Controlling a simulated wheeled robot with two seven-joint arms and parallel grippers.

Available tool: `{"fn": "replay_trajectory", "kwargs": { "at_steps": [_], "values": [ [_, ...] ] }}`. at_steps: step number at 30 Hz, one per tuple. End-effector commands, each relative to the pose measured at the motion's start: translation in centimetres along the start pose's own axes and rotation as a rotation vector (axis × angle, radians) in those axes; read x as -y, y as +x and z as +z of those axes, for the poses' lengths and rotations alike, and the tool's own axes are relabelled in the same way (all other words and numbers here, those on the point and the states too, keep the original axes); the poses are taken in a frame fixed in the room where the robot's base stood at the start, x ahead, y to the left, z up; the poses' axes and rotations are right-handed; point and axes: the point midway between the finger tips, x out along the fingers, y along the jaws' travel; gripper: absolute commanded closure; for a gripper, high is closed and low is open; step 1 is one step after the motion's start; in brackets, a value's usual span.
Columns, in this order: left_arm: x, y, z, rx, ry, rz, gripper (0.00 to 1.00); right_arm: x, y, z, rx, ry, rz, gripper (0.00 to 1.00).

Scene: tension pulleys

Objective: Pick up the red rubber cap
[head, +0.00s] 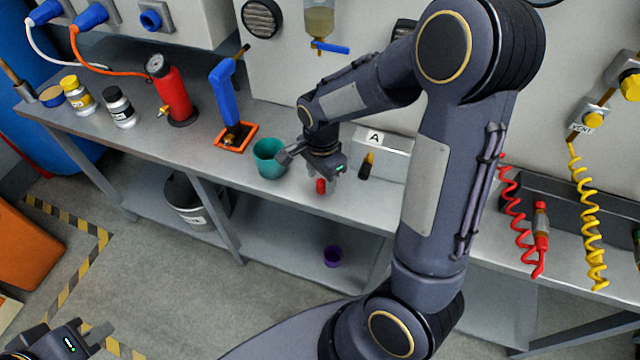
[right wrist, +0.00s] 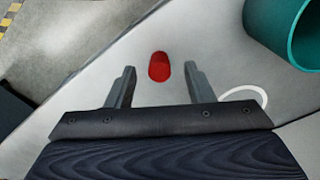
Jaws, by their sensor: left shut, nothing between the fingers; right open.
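The red rubber cap (head: 321,186) stands on the metal bench near its front edge. In the right wrist view the cap (right wrist: 159,66) lies just beyond the fingertips, roughly midway between them and apart from both. My right gripper (head: 322,174) is open above the cap; its two fingers (right wrist: 160,72) also show in the right wrist view. My left gripper (head: 92,338) is shut and empty at the lower left, over the floor and away from the bench.
A teal cup (head: 269,158) stands close to the left of my right gripper. A blue hand tool (head: 224,95) stands on an orange tray (head: 250,127).

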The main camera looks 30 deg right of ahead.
Motion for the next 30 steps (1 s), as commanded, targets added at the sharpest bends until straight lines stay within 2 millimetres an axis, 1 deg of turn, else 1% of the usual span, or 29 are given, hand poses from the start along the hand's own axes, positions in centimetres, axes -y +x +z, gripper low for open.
{"fn": "replay_trajectory", "kwargs": {
  "at_steps": [1,5,12,13,23,24,30],
  "values": [
    [0.0,0.0,0.0,0.000,0.000,0.000,1.00,-0.1,0.9,0.0,0.000,0.001,0.006,0.52],
    [0.0,0.0,0.0,0.000,0.000,0.000,1.00,0.0,2.1,0.0,0.000,0.001,0.002,0.52],
    [0.0,0.0,0.0,0.000,0.000,0.000,1.00,0.0,2.3,0.0,0.000,0.001,-0.001,0.52],
    [0.0,0.0,0.0,0.000,0.000,0.000,1.00,0.0,2.3,0.0,0.000,0.001,-0.001,0.53],
    [0.0,0.0,0.0,0.000,0.000,0.000,1.00,0.0,2.3,0.0,0.000,0.001,-0.001,0.96],
    [0.0,0.0,0.0,0.000,0.000,0.000,1.00,0.0,2.3,0.0,0.000,0.001,-0.001,0.99],
    [0.0,0.0,0.0,0.000,0.000,0.000,1.00,0.0,2.3,0.0,0.000,0.001,-0.001,0.99]
  ]
}}
